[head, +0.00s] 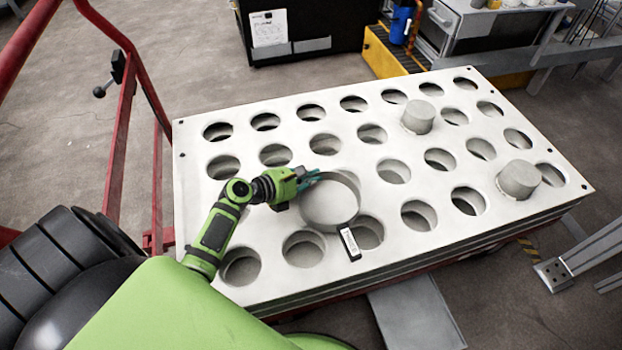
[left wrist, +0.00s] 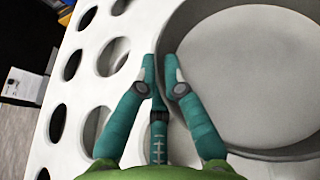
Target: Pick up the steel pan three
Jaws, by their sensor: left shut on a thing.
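The steel pan (head: 329,203) is a round, shallow grey pan over the white perforated table. A small dark and white tag-like piece (head: 349,243) shows at its near side. The pan also fills the right of the left wrist view (left wrist: 255,75). My left gripper (head: 308,180) is at the pan's upper left rim. In the left wrist view its teal fingers (left wrist: 164,75) are shut on the pan's wall, one finger outside and one inside. Whether the pan touches the table cannot be told. My right gripper is not in view.
The white table (head: 240,133) has rows of round holes. Two grey cylinders (head: 418,117) (head: 519,179) stand in holes on its right half. A red rail frame (head: 118,140) is at the left. A dark cabinet (head: 300,30) stands behind the table.

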